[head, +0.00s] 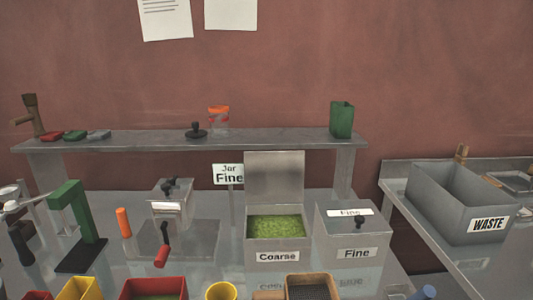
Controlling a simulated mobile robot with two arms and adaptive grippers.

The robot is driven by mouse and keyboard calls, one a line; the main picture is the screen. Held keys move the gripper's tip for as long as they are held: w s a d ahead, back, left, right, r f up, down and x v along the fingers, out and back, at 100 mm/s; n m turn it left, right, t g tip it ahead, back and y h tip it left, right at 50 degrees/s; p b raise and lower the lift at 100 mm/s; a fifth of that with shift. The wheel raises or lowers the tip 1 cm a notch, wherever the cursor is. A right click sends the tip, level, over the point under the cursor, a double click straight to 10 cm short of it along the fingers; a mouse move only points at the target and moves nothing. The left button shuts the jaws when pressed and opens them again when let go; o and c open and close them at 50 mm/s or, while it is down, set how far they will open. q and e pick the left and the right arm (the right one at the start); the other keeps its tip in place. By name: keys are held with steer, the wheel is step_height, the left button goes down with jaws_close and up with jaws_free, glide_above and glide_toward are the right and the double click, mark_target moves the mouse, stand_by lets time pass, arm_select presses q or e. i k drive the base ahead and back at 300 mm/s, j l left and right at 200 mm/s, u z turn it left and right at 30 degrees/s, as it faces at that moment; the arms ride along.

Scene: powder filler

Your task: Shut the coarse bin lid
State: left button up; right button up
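The coarse bin (278,256) is a grey metal box with a "Coarse" label on its front, standing on the steel counter. Its lid (274,178) is open and stands upright at the back edge of the bin. Green granules (278,226) show inside the open top. Neither of my grippers can be made out in the head view.
The fine bin (353,237) stands close on the right, its knobbed lid down. A raised shelf (200,142) runs behind. The waste bin (460,204) is at right. Colored containers (152,289) line the front.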

mark_target(271, 175)
steer(key=i+l+u, duration=0.1)
steer(key=u, duration=0.25)
steer(key=i+l+u, duration=0.1)
steer(key=u, duration=0.3)
steer(key=i+l+u, duration=0.2)
steer(key=u, duration=0.15)
